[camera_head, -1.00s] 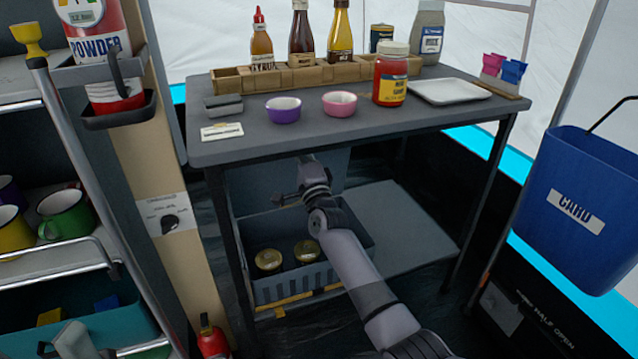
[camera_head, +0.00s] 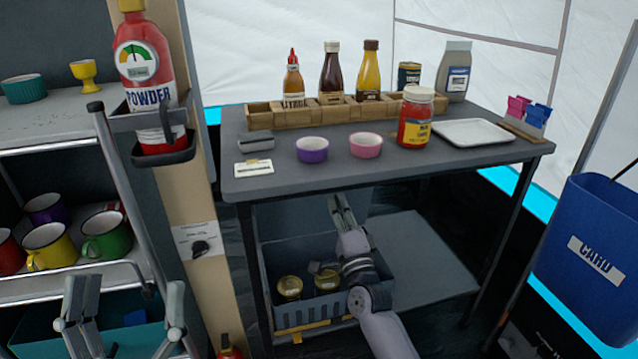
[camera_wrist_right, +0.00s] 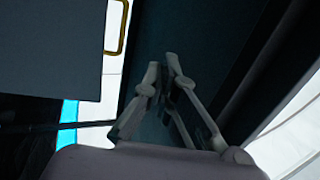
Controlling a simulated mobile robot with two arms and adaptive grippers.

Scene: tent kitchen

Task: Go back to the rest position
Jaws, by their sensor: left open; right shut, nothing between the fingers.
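My left gripper (camera_head: 122,318) is at the bottom left of the head view. Its two fingers stand wide apart with nothing between them, in front of the teal bin on the left shelf unit. My right gripper (camera_head: 341,208) is below the table's front edge, above the grey crate, pointing up toward the table's underside. In the right wrist view its fingertips (camera_wrist_right: 162,72) are close together and hold nothing.
The table (camera_head: 290,188) bears a purple bowl (camera_head: 312,150), a pink bowl (camera_head: 366,145), a red-filled jar (camera_head: 415,118) and bottles. The grey crate (camera_head: 310,312) holds jars with gold lids. A blue bin (camera_head: 585,240) hangs at right. Mugs stand on the left shelf.

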